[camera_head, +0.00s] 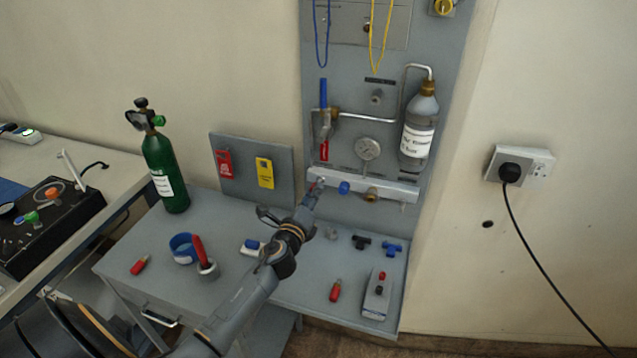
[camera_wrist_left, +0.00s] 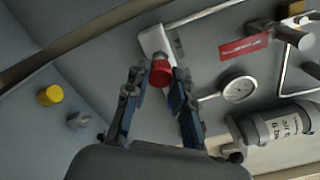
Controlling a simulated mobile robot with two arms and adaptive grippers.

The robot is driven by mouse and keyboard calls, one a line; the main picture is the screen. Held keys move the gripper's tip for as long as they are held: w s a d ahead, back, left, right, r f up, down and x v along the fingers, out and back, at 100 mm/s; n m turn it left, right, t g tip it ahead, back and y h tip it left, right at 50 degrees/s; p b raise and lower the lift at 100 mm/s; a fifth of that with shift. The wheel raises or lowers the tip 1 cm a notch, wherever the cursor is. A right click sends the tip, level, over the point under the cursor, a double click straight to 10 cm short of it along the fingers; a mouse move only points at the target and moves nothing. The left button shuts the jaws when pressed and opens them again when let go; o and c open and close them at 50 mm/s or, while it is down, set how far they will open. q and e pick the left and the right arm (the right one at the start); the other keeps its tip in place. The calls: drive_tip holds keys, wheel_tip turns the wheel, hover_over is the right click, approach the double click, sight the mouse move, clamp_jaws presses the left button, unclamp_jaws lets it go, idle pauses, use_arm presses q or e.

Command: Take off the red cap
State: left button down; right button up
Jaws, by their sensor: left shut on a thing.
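The red cap (camera_wrist_left: 161,73) sits at the end of the pale manifold bar in the left wrist view, between my left gripper's two fingertips (camera_wrist_left: 157,82). My left gripper is shut on it. In the head view my left gripper (camera_head: 313,188) reaches up to the left end of the manifold bar (camera_head: 398,188) on the grey panel. It mostly hides the cap there. I cannot tell whether the cap has turned or come loose. A blue cap (camera_head: 344,187) and a brass fitting (camera_head: 371,195) are farther right on the bar. My right gripper is not in view.
A gauge (camera_head: 368,148) and a labelled bottle (camera_head: 419,130) are close above the bar. A green cylinder (camera_head: 166,170) stands on the grey bench at left.

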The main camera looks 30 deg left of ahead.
use_arm(q)
drive_tip(key=shift+v, duration=1.1)
